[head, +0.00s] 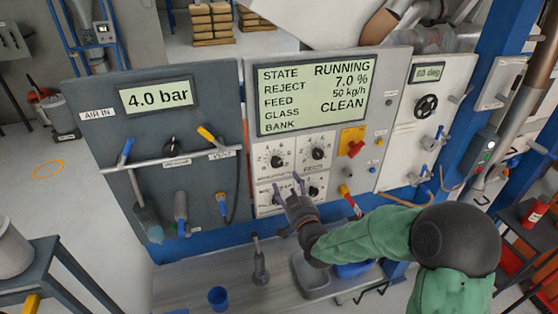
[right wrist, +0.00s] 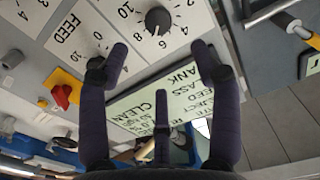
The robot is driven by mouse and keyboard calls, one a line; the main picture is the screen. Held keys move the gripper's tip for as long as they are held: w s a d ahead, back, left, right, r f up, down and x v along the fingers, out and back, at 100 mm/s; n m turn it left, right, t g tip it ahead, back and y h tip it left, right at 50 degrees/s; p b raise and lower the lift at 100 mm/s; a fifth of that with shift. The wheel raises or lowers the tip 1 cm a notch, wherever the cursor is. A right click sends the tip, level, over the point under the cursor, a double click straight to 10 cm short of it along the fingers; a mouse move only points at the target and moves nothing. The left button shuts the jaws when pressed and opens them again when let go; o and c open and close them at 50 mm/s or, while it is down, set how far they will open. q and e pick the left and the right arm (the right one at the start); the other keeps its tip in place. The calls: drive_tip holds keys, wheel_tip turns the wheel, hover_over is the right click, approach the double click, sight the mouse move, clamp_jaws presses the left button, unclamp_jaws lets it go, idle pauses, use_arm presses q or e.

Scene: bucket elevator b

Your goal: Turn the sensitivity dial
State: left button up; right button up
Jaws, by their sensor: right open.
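The control panel holds white dial plates with black knobs. The upper left dial (head: 277,161) has a number scale, and its label is too small to read surely. The upper right dial (head: 318,153) stands beside it; a plate marked FEED (right wrist: 65,35) shows in the right wrist view, its knob partly behind a finger. A knob with a scale to 10 (right wrist: 158,20) shows beyond my fingers there. My right gripper (head: 290,184) is open and empty in front of the lower dials, partly covering them. I cannot tell which dial is for sensitivity. My left gripper is out of view.
A display (head: 318,90) reads RUNNING above the dials. A red handle on a yellow plate (head: 353,142) is right of them. A grey air panel (head: 160,150) stands at left. A bench (head: 200,285) below carries a blue cup (head: 218,297) and a grey tray (head: 308,275).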

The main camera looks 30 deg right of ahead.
sight(278, 163)
drive_tip(key=p+x, duration=0.1)
drive_tip(key=x, duration=0.9)
drive_tip(key=shift+w+d+f, duration=0.1)
drive_tip(key=shift+w+d, duration=0.05)
drive_tip(key=shift+w, duration=0.1)
drive_tip(key=c, duration=1.1)
